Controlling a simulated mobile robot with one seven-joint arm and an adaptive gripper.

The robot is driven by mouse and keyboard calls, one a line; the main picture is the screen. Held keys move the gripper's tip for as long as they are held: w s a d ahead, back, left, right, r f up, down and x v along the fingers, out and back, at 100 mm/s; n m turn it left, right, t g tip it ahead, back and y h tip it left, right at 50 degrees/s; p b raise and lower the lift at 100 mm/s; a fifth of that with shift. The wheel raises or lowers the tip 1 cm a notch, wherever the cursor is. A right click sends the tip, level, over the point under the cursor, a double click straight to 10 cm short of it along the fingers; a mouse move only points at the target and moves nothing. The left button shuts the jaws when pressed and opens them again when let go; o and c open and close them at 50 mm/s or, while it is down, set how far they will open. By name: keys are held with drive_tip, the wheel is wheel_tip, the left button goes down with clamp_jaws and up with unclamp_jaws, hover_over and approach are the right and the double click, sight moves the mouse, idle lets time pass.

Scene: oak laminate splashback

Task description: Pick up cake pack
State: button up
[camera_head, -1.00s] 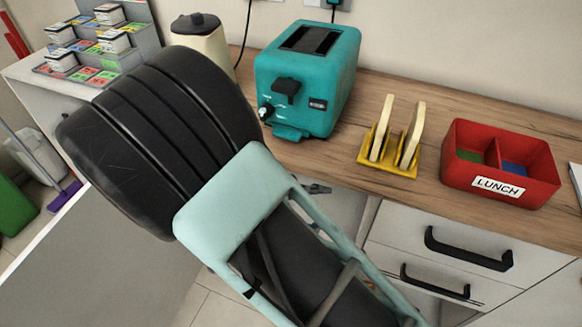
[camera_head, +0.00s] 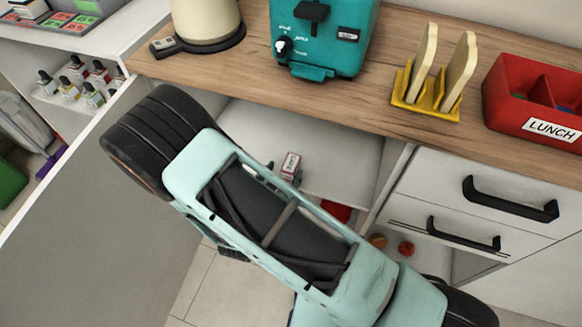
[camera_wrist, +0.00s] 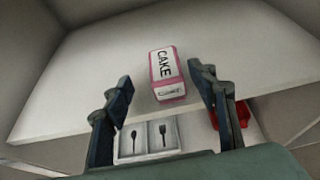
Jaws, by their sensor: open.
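The cake pack is a small pink and white box lettered CAKE (camera_wrist: 164,73). It stands on a white shelf (camera_wrist: 90,70) inside the cupboard. In the head view the pack (camera_head: 291,166) shows small beyond my arm, under the countertop. My gripper (camera_wrist: 165,88) is open in the wrist view, its two dark fingers apart at the left and right. The pack lies ahead between the fingers' directions, and nothing is held. In the head view my arm hides most of the gripper.
A tray with spoon and fork pictures (camera_wrist: 148,138) lies near the fingers. A red item (camera_wrist: 238,112) is by the right finger. The open cupboard door (camera_head: 110,200) stands left; the countertop (camera_head: 230,85) is above. Drawer handles (camera_head: 510,200) stick out right.

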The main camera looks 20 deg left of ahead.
sight(291, 166)
drive_tip(key=x, duration=0.2)
drive_tip(key=b+x, duration=0.2)
drive_tip(key=x, duration=0.1)
drive_tip(key=shift+w+d+f, duration=0.15)
drive_tip(key=shift+d+f, duration=0.25)
drive_tip(key=shift+f, duration=0.05)
drive_tip(key=c, duration=1.3)
drive_tip(key=shift+o, duration=0.2)
drive_tip(key=shift+r, duration=0.15)
